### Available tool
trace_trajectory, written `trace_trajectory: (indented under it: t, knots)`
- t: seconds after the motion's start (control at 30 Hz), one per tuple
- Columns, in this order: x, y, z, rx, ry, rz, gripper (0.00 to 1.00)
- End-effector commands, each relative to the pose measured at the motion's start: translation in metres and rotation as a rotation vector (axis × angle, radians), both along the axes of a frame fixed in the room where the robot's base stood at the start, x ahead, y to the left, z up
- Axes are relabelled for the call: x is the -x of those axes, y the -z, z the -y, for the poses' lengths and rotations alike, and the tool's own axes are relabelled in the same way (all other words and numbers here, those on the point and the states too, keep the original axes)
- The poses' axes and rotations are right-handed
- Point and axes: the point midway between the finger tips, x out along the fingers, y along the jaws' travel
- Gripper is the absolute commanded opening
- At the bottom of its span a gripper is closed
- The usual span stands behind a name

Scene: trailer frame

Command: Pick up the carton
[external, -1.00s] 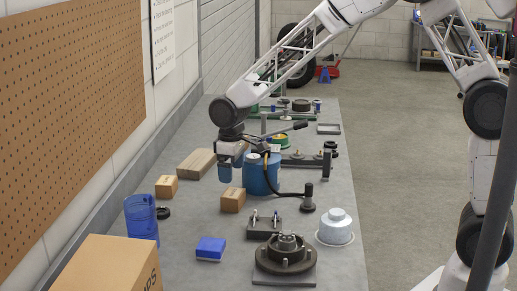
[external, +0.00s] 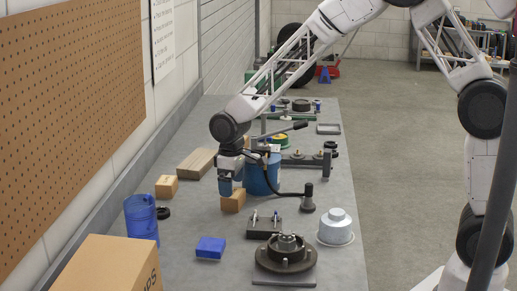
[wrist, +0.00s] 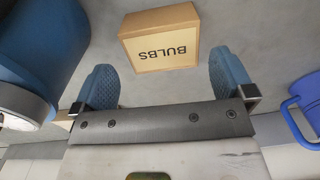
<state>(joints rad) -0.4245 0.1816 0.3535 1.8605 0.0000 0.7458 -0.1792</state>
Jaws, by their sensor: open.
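A small brown carton (external: 233,201) stands on the grey bench in the external view. In the wrist view the carton (wrist: 161,40) shows the word BULBS and lies just beyond the fingertips, roughly between their lines. My gripper (external: 229,186) is over the carton in the external view, pointing down, and hides part of its top. In the wrist view my gripper (wrist: 165,80) has its two blue fingers spread wide with nothing between them. I cannot tell how much height is left between fingertips and carton.
A blue canister (external: 258,179) stands close beside the gripper; it fills the left of the wrist view (wrist: 45,45). Another small carton (external: 166,186), a blue cup (external: 141,219), a blue box (external: 210,247) and a clamp block (external: 264,228) surround the carton. A large box (external: 110,268) is in front.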

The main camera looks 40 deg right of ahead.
Motion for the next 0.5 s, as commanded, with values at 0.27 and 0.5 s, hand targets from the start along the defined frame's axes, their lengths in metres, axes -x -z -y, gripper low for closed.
trace_trajectory:
  t: [0.27,0.5]
  knots:
    - [0.000,0.001,0.000,0.000,0.000,0.000,1.00]
    - [0.004,0.019,0.000,0.001,0.000,-0.002,1.00]
